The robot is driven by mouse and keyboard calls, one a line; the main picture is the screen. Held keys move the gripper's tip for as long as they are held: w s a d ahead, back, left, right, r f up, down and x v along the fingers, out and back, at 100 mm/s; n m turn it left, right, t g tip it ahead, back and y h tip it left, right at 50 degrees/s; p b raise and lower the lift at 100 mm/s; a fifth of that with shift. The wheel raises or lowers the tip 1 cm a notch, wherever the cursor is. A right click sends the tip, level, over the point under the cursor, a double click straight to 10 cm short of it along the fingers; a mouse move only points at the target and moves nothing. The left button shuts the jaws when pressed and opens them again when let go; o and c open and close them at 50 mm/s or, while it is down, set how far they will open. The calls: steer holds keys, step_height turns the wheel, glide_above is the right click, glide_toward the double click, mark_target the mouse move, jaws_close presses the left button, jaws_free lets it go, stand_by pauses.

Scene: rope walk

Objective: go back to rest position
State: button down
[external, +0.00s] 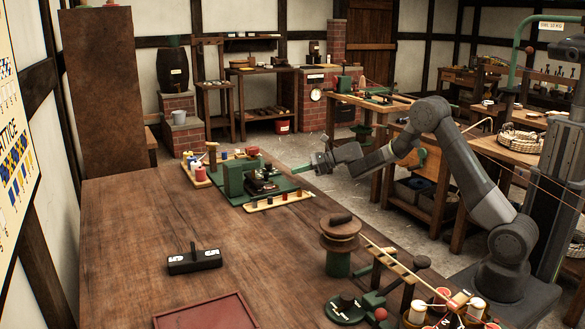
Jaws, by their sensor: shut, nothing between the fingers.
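My gripper (313,165) is at the end of my arm, which reaches left from its base on the right side of the external view. It hangs in the air just right of the green machine (232,178) near the table's far right edge. The fingers are small here; they look shut and hold nothing that I can see. My arm is bent, with its elbow raised high. Whether the gripper touches anything is hard to tell, but it appears clear of the machine.
The wooden table (130,215) has wide bare room at left. A black block with a handle (194,260), a red tray (205,312), a wooden spool (341,232) and a tray of pegs (279,200) are on it. Workbenches (510,146) stand behind my arm.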

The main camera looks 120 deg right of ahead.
steer(key=v, duration=0.5)
steer(key=shift+s+r, duration=0.1)
steer(key=shift+s, duration=0.15)
steer(key=x, duration=0.9)
steer(key=shift+w, duration=0.3)
steer(key=w+p, duration=0.1)
steer(key=w+d+p, duration=0.2)
steer(key=w+p, duration=0.1)
steer(key=s+p, duration=0.8)
steer(key=s, duration=0.2)
steer(key=shift+s+p, duration=0.15)
steer(key=shift+p, duration=0.15)
steer(key=f+b+v, duration=0.1)
steer(key=b+v, duration=0.2)
steer(key=v, duration=0.8)
steer(key=shift+s+a+f, duration=0.15)
steer(key=shift+s+f, duration=0.05)
steer(key=shift+s, duration=0.1)
